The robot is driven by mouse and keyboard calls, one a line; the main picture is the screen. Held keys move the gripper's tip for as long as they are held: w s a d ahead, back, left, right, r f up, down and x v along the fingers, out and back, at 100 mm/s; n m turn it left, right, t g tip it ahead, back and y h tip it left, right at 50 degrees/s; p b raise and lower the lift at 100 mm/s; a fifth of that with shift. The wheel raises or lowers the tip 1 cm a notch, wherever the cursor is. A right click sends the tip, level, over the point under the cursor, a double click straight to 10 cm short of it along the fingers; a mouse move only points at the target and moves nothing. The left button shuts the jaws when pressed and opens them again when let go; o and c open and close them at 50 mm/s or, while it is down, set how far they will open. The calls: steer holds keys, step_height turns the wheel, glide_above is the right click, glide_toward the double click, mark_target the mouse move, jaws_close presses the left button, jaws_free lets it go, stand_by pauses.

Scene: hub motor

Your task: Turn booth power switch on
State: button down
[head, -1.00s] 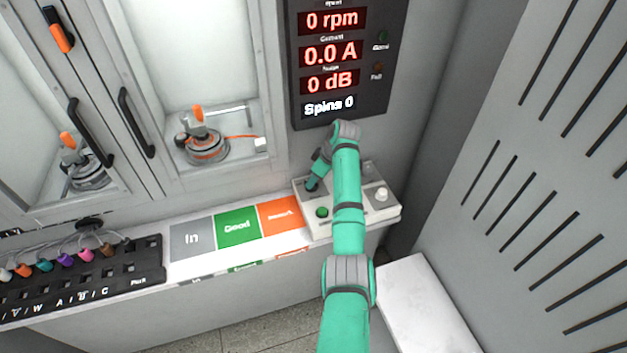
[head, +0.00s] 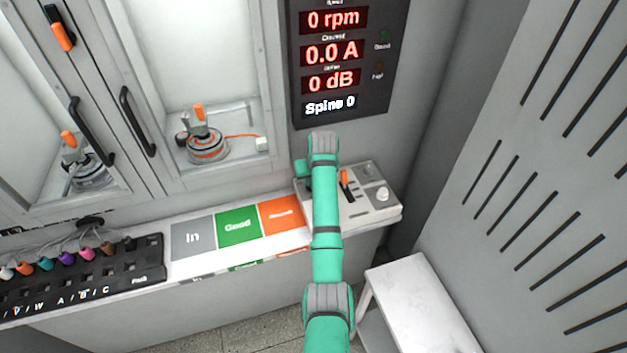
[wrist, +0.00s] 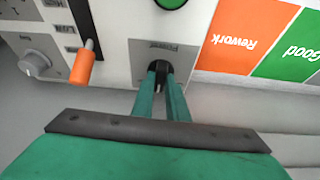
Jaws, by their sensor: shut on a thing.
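The booth power switch (wrist: 159,86) is a small dark lever on a grey plate lettered "Power" in the wrist view. My gripper (wrist: 158,70) has its two teal fingers shut on it, one on each side. The fingers hide much of the switch, so I cannot tell its position. In the head view my arm covers the left part of the control box (head: 383,213) and hides the switch. Only a bit of my gripper (head: 302,173) shows left of the arm.
An orange-tipped lever (head: 344,179) and a pale knob (head: 382,194) are on the same box. A green button (wrist: 171,3) is close by. A display (head: 333,83) reads 0 rpm, 0.0 A, 0 dB. Orange Rework (head: 282,214) and green Good (head: 238,228) areas lie left.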

steer(key=m+h, duration=0.1)
steer(key=m, duration=0.3)
steer(key=m+h, duration=0.1)
steer(key=m, duration=0.1)
steer(key=shift+w+a+r+m+h, duration=0.1)
steer(key=shift+a+m+h, duration=0.2)
steer(key=shift+a, duration=0.05)
steer(key=shift+d+m+h, duration=0.25)
steer(key=shift+m+h, duration=0.05)
steer(key=shift+m, duration=0.4)
steer(key=shift+a, duration=0.15)
steer(key=shift+a+m, duration=0.1)
steer(key=shift+m, duration=0.2)
steer(key=c, duration=1.7)
jaws_free()
steer(key=shift+c, duration=0.2)
